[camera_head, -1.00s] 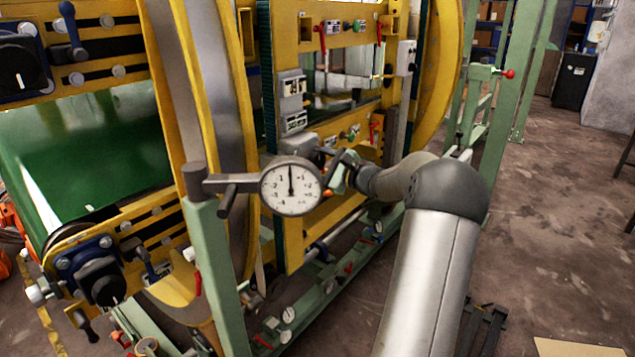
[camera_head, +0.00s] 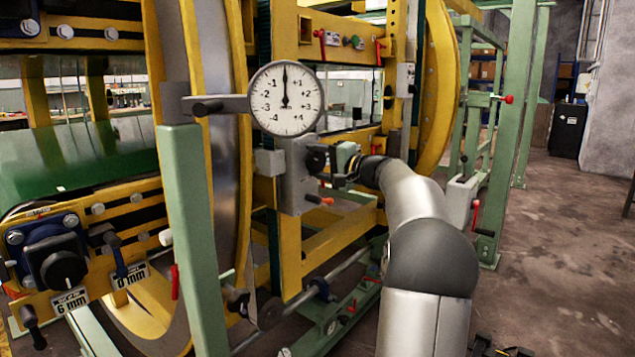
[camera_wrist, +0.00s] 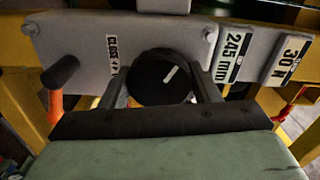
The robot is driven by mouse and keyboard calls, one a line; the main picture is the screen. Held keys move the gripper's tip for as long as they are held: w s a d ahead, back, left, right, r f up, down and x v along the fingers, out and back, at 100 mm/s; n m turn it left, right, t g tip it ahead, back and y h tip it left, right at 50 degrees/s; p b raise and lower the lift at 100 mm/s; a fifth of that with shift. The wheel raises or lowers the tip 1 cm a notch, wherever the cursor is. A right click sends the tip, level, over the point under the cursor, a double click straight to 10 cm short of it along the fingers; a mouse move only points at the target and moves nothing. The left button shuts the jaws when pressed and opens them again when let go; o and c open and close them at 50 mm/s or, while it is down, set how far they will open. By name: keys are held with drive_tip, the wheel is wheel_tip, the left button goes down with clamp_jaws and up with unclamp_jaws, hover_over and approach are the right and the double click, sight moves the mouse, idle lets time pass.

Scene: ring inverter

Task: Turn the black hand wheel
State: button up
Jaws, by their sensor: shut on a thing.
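In the wrist view, a round black hand wheel (camera_wrist: 160,78) with a white pointer line sits on a grey panel (camera_wrist: 85,40). The fingers of my gripper (camera_wrist: 158,92) are on either side of it, shut on it. The line points up and slightly right. In the head view, my gripper (camera_head: 338,162) is at the grey box (camera_head: 297,178) below a white dial gauge (camera_head: 285,98). The dial's needle points straight up at 0. The wheel is hard to make out there.
Labels reading 245 mm (camera_wrist: 232,58) and 30 N (camera_wrist: 287,60) sit right of the wheel. A black handle (camera_wrist: 60,72) with an orange part is at left. A green post (camera_head: 190,230) stands left of the gauge. Another black wheel (camera_head: 60,265) is at lower left. Open floor (camera_head: 560,250) lies right.

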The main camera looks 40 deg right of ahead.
drive_tip(key=n+b, duration=0.4)
drive_tip(key=b, duration=0.1)
drive_tip(key=shift+f, duration=0.35)
drive_tip(key=shift+r+n+b, duration=0.2)
drive_tip(key=shift+n+b, duration=1.1)
drive_tip(key=shift+n, duration=0.3)
drive_tip(key=shift+r, duration=0.1)
drive_tip(key=o, duration=1)
drive_tip(key=shift+s, duration=0.1)
drive_tip(key=p+v, duration=0.1)
drive_tip(key=v, duration=1.6)
drive_tip(key=shift+s+p, duration=0.15)
drive_tip(key=shift+p, duration=0.15)
